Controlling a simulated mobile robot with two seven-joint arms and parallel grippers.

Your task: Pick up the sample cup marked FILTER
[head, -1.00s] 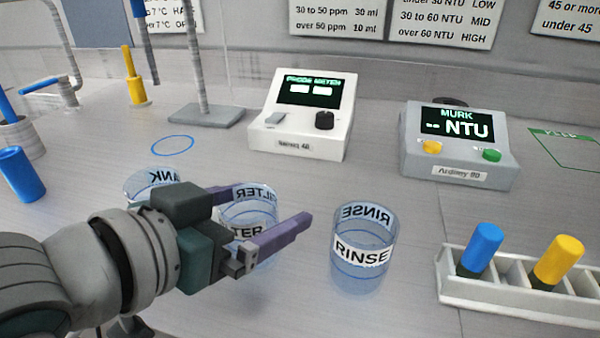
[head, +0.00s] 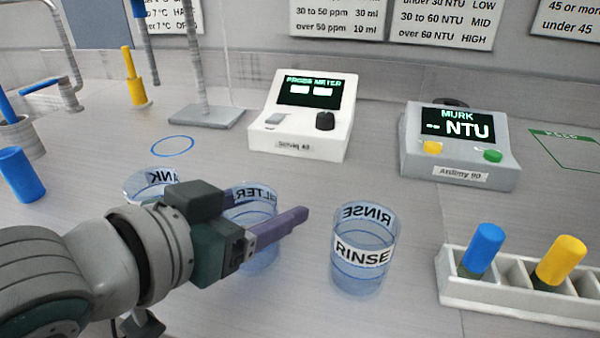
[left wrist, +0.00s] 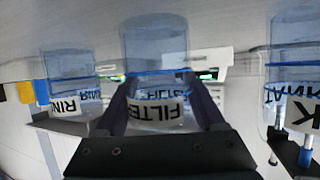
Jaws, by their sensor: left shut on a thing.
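The clear FILTER cup (head: 262,257) stands upright on the bench in the head view, partly hidden behind my left gripper (head: 270,218). My left gripper is shut on this cup, with one purple finger along its near side and the other mostly hidden. In the left wrist view, which looks upside down, the FILTER cup (left wrist: 155,60) sits between the two fingers (left wrist: 160,108), its label just beyond the palm. My right gripper is not in view.
The RINSE cup (head: 362,270) stands to the right, a short gap away. The TANK cup (head: 143,186) is behind my left arm. A white rack (head: 455,292) holds blue and yellow capped vials. The probe meter (head: 300,140) and the MURK meter (head: 458,160) stand behind.

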